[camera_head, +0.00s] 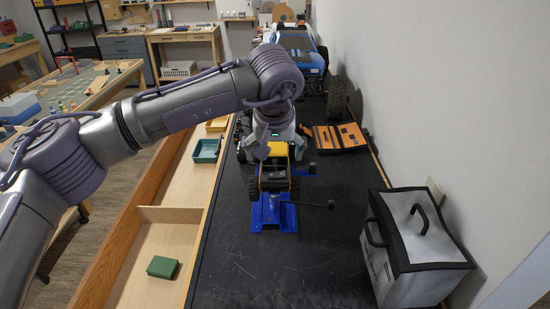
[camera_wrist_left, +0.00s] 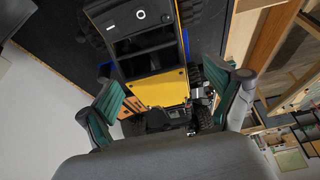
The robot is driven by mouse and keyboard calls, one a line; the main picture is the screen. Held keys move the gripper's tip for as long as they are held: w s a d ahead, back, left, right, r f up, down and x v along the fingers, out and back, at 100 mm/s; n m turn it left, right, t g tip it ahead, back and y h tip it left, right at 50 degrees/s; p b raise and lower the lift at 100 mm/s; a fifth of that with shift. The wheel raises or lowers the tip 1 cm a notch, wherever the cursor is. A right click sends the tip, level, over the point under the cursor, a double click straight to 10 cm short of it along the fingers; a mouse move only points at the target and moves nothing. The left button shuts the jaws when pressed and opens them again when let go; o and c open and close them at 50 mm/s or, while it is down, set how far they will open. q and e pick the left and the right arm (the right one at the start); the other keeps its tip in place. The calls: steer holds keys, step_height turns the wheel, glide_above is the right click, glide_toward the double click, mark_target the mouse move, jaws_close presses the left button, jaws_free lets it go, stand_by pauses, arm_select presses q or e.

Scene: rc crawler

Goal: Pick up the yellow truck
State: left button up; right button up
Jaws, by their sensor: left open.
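The yellow truck (camera_head: 275,172), a small crawler with black tyres and dark windows, sits on a blue stand (camera_head: 271,217) on the black bench top. My left gripper (camera_head: 279,148) is over the truck's far end, coming down from above. In the left wrist view the truck's yellow and black body (camera_wrist_left: 160,88) lies between the two green-padded fingers of my left gripper (camera_wrist_left: 168,98). The fingers are open and spread to either side of it. I cannot tell whether either finger touches it. My right gripper is not in view.
A large blue truck (camera_head: 297,45) stands behind on the bench. An open orange and black case (camera_head: 340,137) lies right of the yellow truck. A grey box with handles (camera_head: 418,243) stands front right by the wall.

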arm_select(q)
steer(key=p+x, duration=0.2)
steer(key=x, duration=0.1)
steer(key=shift+w, duration=0.15)
steer(key=shift+w+f, duration=0.15)
steer(key=shift+f, duration=0.15)
steer(key=c, duration=1.5)
steer(key=shift+c, duration=0.5)
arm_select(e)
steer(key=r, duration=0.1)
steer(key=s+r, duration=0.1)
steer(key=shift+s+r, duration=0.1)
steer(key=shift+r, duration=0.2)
